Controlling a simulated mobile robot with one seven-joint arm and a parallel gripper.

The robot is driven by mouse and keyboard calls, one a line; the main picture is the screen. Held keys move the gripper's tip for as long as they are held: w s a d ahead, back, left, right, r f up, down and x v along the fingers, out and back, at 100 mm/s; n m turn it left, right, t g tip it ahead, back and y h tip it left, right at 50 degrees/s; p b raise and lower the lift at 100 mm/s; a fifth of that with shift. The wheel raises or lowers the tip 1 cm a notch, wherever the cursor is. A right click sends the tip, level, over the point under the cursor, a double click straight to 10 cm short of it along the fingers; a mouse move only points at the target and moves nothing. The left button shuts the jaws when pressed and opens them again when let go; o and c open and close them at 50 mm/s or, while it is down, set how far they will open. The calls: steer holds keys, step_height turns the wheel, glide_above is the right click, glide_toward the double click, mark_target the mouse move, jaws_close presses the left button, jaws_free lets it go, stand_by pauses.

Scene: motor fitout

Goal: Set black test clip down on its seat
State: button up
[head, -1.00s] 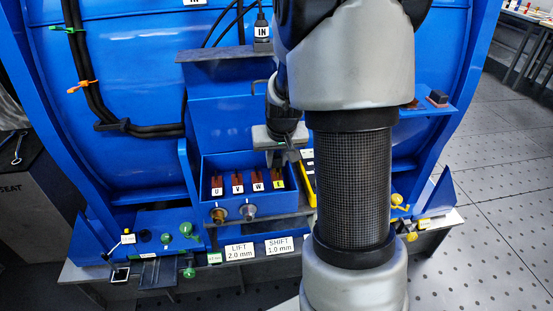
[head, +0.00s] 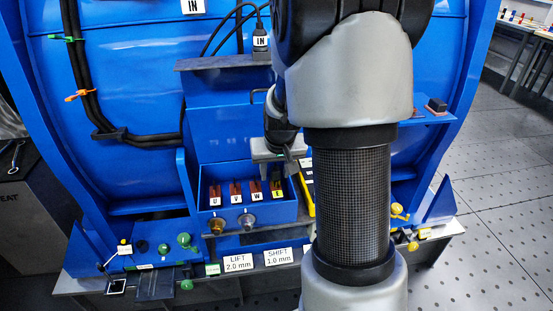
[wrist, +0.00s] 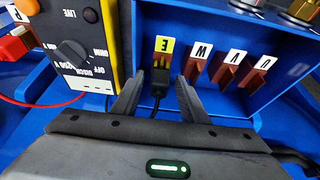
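The black test clip (wrist: 160,88) is at the brown E terminal (wrist: 163,60) in the wrist view, with its cable running back toward my gripper. Its front end meets or overlaps the terminal; exactly how it sits there I cannot tell. My gripper (wrist: 158,80) has its two fingers apart, one on each side of the clip, with blue gaps showing between. In the head view my gripper (head: 283,158) is above and behind the E terminal (head: 277,188), where a dark shape shows at the terminal's top.
Brown terminals W (wrist: 198,64), V (wrist: 228,70) and U (wrist: 260,74) stand beside E in the blue box (head: 240,214). A yellow-edged meter (wrist: 75,45) with a dial stands close on the left in the wrist view. A red lead (wrist: 40,98) runs beside it.

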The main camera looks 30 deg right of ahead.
steer(key=p+v, duration=0.3)
steer(key=v, duration=1.4)
steer(key=shift+s, duration=0.1)
